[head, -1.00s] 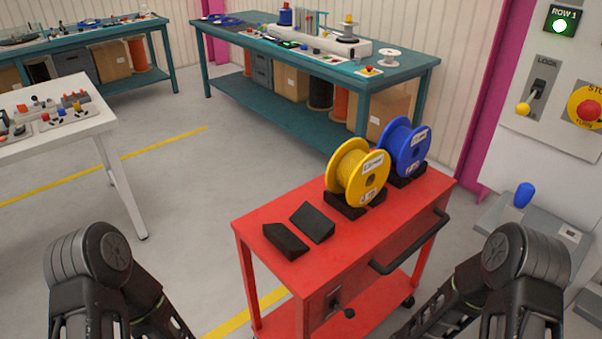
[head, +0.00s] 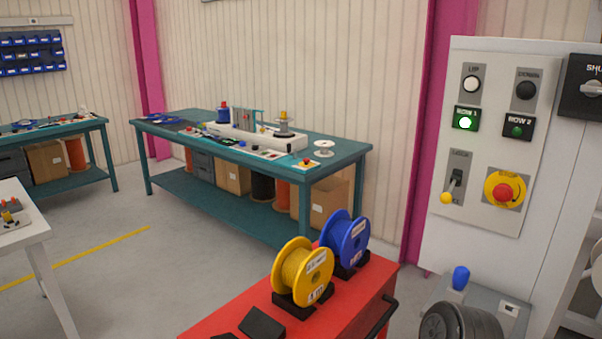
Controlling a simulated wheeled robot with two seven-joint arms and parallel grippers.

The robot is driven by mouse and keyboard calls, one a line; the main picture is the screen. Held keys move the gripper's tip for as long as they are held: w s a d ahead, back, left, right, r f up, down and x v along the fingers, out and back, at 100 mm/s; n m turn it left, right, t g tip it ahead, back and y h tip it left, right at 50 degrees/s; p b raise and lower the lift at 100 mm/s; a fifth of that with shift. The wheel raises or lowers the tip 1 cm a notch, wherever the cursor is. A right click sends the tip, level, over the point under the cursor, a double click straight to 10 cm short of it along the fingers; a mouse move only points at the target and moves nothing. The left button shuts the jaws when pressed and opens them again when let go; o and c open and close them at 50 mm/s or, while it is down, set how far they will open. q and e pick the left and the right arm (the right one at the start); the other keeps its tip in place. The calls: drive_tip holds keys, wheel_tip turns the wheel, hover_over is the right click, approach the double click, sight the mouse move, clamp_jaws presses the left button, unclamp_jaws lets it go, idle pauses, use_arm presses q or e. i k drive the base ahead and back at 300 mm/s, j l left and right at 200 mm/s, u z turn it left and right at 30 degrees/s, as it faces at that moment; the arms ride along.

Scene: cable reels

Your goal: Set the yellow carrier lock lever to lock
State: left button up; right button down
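A lever with a yellow ball knob (head: 446,198) is on the white control panel (head: 520,120) at right in the head view. Its slotted grey plate (head: 459,177) has a small label at the top that seems to read LOCK and another at the bottom, partly covered. The knob hangs low, at the bottom-left of the plate, away from the top label. Neither gripper shows.
A red emergency button (head: 503,192) on a yellow disc sits right of the lever. A blue knob (head: 460,278) stands on a grey ledge below. A red cart (head: 355,310) with yellow (head: 302,272) and blue reels (head: 345,238) stands left of the panel. A teal bench (head: 345,165) is behind.

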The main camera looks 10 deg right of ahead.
sight(445, 198)
drive_tip(key=z, duration=0.45)
drive_tip(key=j+z, duration=0.2)
drive_tip(key=z, duration=0.3)
drive_tip(key=i+j+z, duration=0.1)
drive_tip(key=z, duration=0.35)
drive_tip(key=j+z, duration=0.1)
drive_tip(key=z, duration=0.35)
drive_tip(key=j+z, duration=0.1)
drive_tip(key=z, duration=0.35)
